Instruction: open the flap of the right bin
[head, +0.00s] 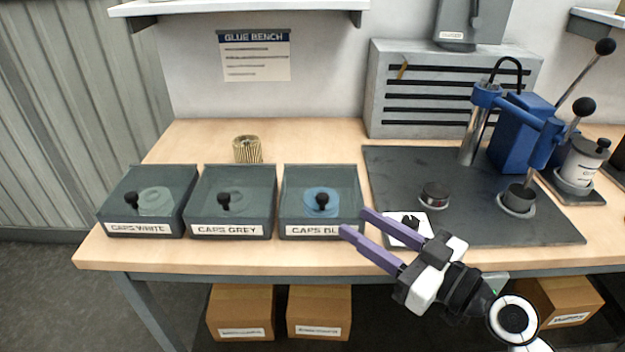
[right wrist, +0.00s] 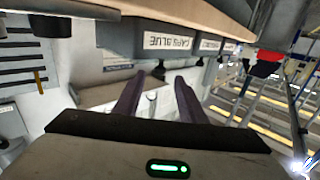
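The right bin (head: 360,222), labelled "CAPS BLUE", stands at the right end of a row of bins. Its see-through flap (head: 295,185) appears shut, with a round blue shape showing beneath it. A black knob (head: 322,198) sits on the flap; a dark knob (right wrist: 158,73) also shows below the bin's label in the right wrist view. My right gripper (head: 352,221) is open and empty, its purple fingers pointing left toward the bin's front right corner, apart from the knob. My left gripper is not in view.
The "CAPS GREY" bin (head: 230,231) and "CAPS WHITE" bin (head: 140,229) stand to the left. A ribbed tan cylinder (head: 247,149) is behind them. A dark mat (head: 400,165) with a blue press (head: 515,135) lies right. A white plate (head: 398,236) is beside my gripper.

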